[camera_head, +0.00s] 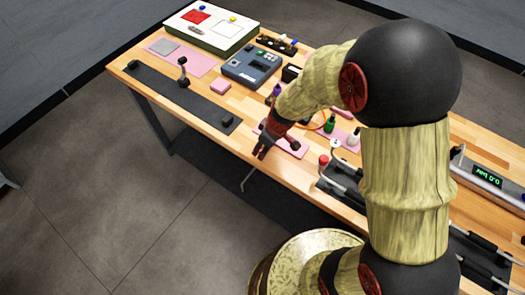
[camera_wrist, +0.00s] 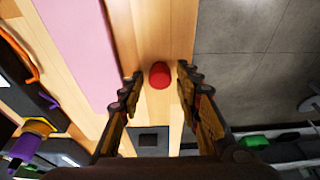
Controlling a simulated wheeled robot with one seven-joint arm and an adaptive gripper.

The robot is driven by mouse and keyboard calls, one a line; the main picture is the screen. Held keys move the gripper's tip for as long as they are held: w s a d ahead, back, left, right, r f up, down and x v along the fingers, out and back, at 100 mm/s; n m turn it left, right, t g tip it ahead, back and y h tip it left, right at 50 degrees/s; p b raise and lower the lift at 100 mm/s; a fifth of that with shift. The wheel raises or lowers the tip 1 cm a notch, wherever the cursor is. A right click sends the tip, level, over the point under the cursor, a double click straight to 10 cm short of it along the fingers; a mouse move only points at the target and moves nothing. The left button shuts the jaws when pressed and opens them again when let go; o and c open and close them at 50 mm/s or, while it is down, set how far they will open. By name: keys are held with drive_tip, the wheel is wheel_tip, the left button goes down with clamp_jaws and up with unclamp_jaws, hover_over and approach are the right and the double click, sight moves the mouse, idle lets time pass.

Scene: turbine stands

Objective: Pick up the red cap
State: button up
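The red cap (camera_wrist: 159,75) shows in the wrist view as a small round red piece on bare wood, near the table edge. It appears between the fingertips of my gripper (camera_wrist: 160,73), which is open, one finger on each side. I see no finger touching it, and the height above it is hard to judge. In the head view my gripper (camera_head: 262,151) points down near the front edge of the table (camera_head: 220,140). I cannot make out the cap apart from the red gripper parts there.
A pink mat (camera_wrist: 78,45) lies left of the cap in the wrist view; floor (camera_wrist: 255,65) is to the right. A dark block (camera_wrist: 148,140) is below. In the head view, a red-topped item (camera_head: 323,160) and a green bottle (camera_head: 329,125) stand right of my gripper.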

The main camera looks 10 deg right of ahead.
drive_tip(key=c, duration=0.6)
drive_tip(key=shift+c, duration=0.2)
drive_tip(key=shift+r, duration=0.55)
wheel_tip(320, 180, up, 2)
drive_tip(key=shift+r+p, duration=0.1)
drive_tip(key=shift+p, duration=0.35)
drive_tip(key=s+d+r+p, duration=0.1)
drive_tip(key=s+d+r, duration=0.5)
drive_tip(key=s+r, duration=0.3)
drive_tip(key=shift+s+r, duration=0.4)
drive_tip(key=shift+s, duration=1.45)
